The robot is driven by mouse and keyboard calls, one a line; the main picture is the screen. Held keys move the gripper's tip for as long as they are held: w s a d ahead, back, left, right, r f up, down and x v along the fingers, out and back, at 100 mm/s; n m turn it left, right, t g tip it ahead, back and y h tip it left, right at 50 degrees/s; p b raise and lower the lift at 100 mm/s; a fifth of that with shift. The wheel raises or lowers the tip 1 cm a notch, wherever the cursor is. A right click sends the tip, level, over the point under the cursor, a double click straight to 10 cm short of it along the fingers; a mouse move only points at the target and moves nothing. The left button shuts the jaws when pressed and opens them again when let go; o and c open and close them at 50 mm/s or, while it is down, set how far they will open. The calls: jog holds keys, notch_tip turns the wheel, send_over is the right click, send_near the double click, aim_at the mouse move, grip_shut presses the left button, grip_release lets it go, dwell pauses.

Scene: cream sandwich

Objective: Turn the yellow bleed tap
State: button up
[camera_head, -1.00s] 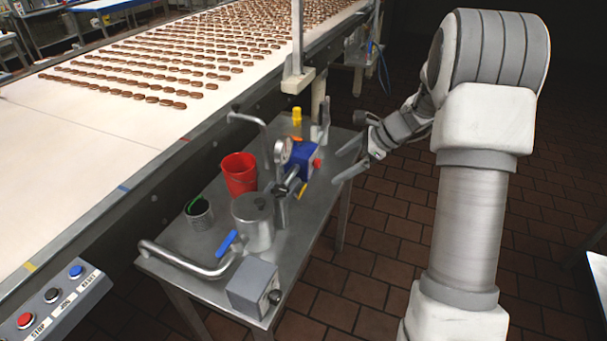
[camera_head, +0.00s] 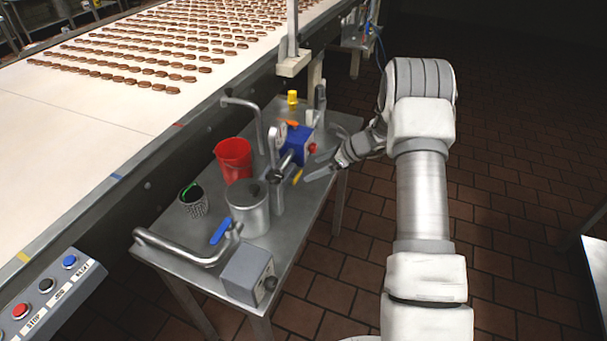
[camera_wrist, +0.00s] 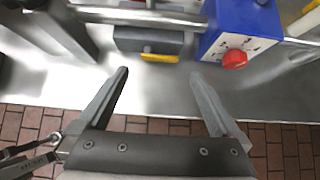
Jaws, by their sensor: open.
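The yellow bleed tap (camera_head: 297,177) is a small yellow lever low on the pump assembly, on the right side of the steel cart. In the wrist view the tap (camera_wrist: 159,58) lies flat along the front of a dark grey block (camera_wrist: 149,41), ahead of and between my fingers. My gripper (camera_head: 318,167) is open and empty at the cart's right edge. In the wrist view my gripper (camera_wrist: 161,80) has its fingertips just short of the tap, apart from it.
A blue box (camera_head: 299,145) with a red knob (camera_wrist: 234,59) stands right beside the tap. A red bucket (camera_head: 233,158), a steel pot (camera_head: 248,208) and a grey box (camera_head: 247,272) share the cart (camera_head: 303,215). The conveyor (camera_head: 90,120) runs behind.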

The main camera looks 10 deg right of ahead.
aim_at(299, 176)
jog(key=x, duration=0.6)
jog(key=shift+a+f, duration=0.15)
jog(key=shift+c, duration=0.2)
jog(key=c, duration=1.1)
